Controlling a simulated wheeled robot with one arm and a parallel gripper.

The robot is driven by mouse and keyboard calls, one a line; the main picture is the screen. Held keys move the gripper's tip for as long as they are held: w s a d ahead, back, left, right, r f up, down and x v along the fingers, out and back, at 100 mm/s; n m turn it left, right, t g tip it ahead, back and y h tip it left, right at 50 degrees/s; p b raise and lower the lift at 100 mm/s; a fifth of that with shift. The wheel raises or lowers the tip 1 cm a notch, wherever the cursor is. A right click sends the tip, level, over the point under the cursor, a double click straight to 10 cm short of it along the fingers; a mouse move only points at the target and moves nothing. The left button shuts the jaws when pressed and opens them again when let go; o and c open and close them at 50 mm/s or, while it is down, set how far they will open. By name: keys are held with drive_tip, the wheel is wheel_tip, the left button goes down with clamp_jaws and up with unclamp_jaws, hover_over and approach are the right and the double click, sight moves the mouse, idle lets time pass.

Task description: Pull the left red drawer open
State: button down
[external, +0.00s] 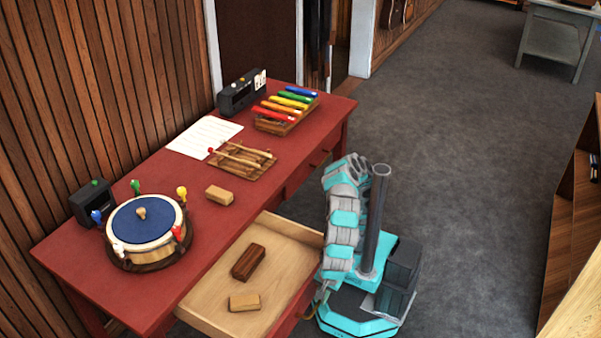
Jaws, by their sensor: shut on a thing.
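The left red drawer (290,243) stands well out from the front of the red table (75,252), showing its pale wooden inside. A dark brown block (248,262) and a light wooden block (244,302) lie in it. Its red front panel faces my base and is partly hidden by my arm. My gripper (318,298) is low at the outer side of that front panel, small and partly covered by my arm. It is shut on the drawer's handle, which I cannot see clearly.
On the table are a blue-topped drum (142,220), a wooden block (219,194), mallets on a wooden rack (242,160), a coloured xylophone (286,110), paper (203,137) and two dark boxes (92,203) (236,95). Grey floor (460,180) is open to the right; wooden shelving (575,200) stands at the right edge.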

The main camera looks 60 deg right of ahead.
drive_tip(key=shift+s, duration=0.3)
drive_tip(key=c, duration=0.9)
unclamp_jaws()
drive_tip(key=shift+w, duration=0.1)
